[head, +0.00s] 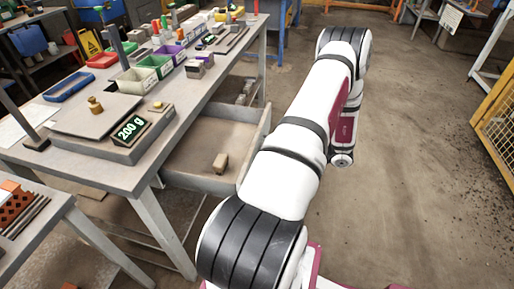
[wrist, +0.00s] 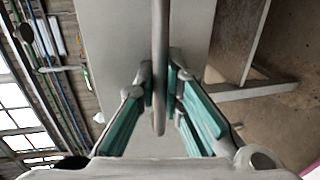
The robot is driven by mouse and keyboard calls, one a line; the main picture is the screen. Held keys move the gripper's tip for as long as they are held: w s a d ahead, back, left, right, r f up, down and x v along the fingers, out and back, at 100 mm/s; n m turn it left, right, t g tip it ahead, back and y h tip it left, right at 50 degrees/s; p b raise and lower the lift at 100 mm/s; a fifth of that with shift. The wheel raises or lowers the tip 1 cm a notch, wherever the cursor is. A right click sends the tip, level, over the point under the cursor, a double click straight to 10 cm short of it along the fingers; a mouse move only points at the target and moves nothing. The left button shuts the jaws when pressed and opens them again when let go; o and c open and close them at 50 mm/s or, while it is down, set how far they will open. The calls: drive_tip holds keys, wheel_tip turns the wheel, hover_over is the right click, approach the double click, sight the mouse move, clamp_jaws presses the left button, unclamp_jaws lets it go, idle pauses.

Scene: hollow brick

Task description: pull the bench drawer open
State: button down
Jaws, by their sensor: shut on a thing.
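The bench drawer (head: 198,183) stands pulled out from under the grey workbench (head: 95,172) in the head view, its inside showing. A small tan block (head: 220,162) lies on its floor. In the wrist view the drawer's grey front panel (wrist: 105,40) fills the middle, with a bar handle (wrist: 160,40) running across it. My gripper (wrist: 160,85) is shut on this handle, one teal-padded finger on each side. In the head view my arm hides the gripper and the handle.
The bench top carries a scale (head: 100,142) reading 200 g, a green bin (head: 155,64) and several other bins. A second table (head: 50,232) is at lower left. A yellow mesh guard (head: 497,115) stands at right. The concrete floor (head: 410,150) right of my arm is clear.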

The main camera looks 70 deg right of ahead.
drive_tip(key=shift+s, duration=0.5)
drive_tip(key=c, duration=2)
unclamp_jaws()
drive_tip(key=shift+o, duration=0.2)
drive_tip(key=v, duration=1.2)
drive_tip(key=shift+d, duration=0.1)
